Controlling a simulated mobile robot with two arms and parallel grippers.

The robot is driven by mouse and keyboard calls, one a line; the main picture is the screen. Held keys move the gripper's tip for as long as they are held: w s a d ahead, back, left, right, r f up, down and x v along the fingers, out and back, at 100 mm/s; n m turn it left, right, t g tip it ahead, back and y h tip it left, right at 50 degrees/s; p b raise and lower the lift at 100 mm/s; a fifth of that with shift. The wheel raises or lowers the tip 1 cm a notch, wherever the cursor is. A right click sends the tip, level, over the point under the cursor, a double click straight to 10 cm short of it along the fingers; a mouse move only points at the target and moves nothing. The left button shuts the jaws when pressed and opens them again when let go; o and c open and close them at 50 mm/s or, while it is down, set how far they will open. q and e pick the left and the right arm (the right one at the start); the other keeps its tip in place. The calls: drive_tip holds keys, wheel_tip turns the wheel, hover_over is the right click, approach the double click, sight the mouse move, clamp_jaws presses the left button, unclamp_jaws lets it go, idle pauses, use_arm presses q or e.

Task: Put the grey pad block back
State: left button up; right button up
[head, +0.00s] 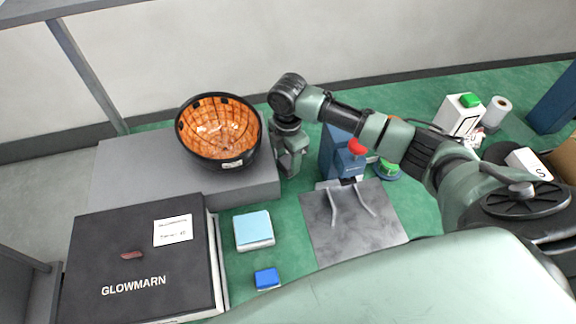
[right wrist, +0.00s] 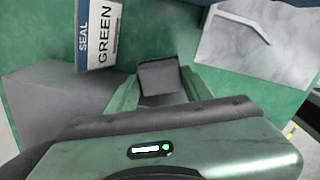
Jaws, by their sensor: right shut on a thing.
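My right gripper (head: 290,163) points down beside the right edge of the grey platform, over the green surface. In the right wrist view its fingers (right wrist: 161,92) are shut on a dark grey block (right wrist: 159,76), which I take to be the grey pad block. The block sits between the fingertips with its squarish face showing. In the head view the block is hidden by the gripper. I cannot tell whether it touches the surface below. My left gripper is not in view.
A black bowl with an orange inside (head: 220,130) stands on the grey platform (head: 150,165). A black GLOWMARN box (head: 140,265), a light-blue pad (head: 254,229) and a small blue block (head: 267,278) lie in front. A blue device (head: 345,160) and a grey plate (head: 350,225) are right of the gripper.

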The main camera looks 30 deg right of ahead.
sight(288, 169)
wheel_tip(288, 169, down, 5)
drive_tip(key=shift+r+p, duration=0.1)
drive_tip(key=shift+p, duration=0.2)
drive_tip(key=shift+f, duration=0.2)
drive_tip(key=shift+f, duration=0.15)
drive_tip(key=o, duration=1.3)
wheel_tip(288, 169, up, 11)
drive_tip(key=shift+r+b, duration=0.1)
drive_tip(key=shift+b, duration=0.7)
drive_tip(key=shift+r, duration=0.65)
